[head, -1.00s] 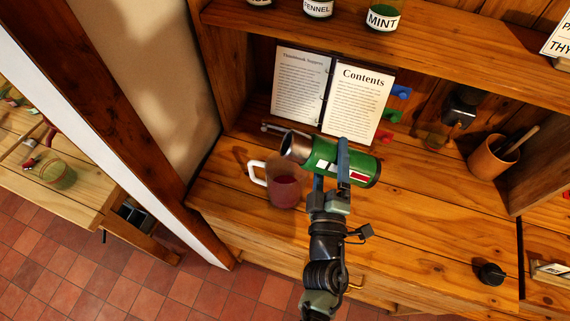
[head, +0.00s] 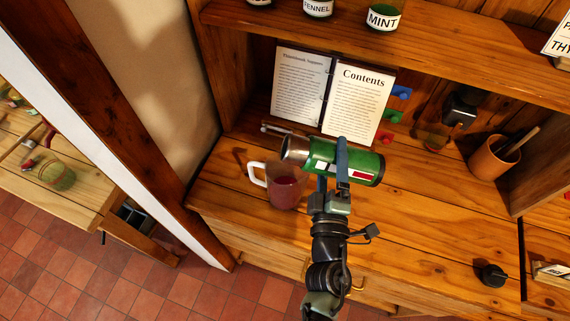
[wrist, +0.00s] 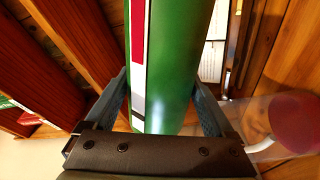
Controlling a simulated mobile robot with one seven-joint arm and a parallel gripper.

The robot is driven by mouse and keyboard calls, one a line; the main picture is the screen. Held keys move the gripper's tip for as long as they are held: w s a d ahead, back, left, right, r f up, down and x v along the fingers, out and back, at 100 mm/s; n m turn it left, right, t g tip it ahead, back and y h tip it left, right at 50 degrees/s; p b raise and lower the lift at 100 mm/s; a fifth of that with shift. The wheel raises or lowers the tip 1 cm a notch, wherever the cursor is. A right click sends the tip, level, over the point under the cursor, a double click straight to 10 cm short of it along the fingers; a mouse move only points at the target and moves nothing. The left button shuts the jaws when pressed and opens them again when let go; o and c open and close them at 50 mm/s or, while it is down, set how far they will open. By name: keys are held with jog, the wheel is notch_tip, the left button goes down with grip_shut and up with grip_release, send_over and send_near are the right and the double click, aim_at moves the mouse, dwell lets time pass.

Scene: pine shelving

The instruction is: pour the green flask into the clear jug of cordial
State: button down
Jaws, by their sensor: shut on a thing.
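The green flask (head: 364,166) has a metal neck and a white and red label. My gripper (head: 342,168) is shut around its body and holds it above the counter, lying nearly level with its mouth to the left. The clear jug (head: 285,190) with a white handle and dark red cordial stands upright on the counter. The flask's mouth is over or near the jug's rim; I cannot see any stream. In the wrist view the flask (wrist: 175,60) fills the space between the fingers, and the jug's red contents (wrist: 296,122) show at the right.
An open recipe binder (head: 357,95) stands behind the flask. A wooden pot with utensils (head: 492,158) and a dark grinder-like thing (head: 461,107) are at the right. A shelf of jars (head: 383,16) runs above. The counter's front right is mostly clear, with a black knob (head: 492,275).

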jog(key=shift+d+r+n, duration=0.15)
jog(key=shift+d+n, duration=0.05)
jog(key=shift+n, duration=0.8)
jog(key=shift+a+r+n, duration=0.1)
jog(key=shift+r+n, duration=0.65)
jog(key=shift+n, duration=0.15)
dwell(1.2)
jog(key=shift+a+n+y, duration=0.25)
jog(key=shift+n+y, duration=0.15)
jog(key=shift+n, duration=0.5)
dwell(3.7)
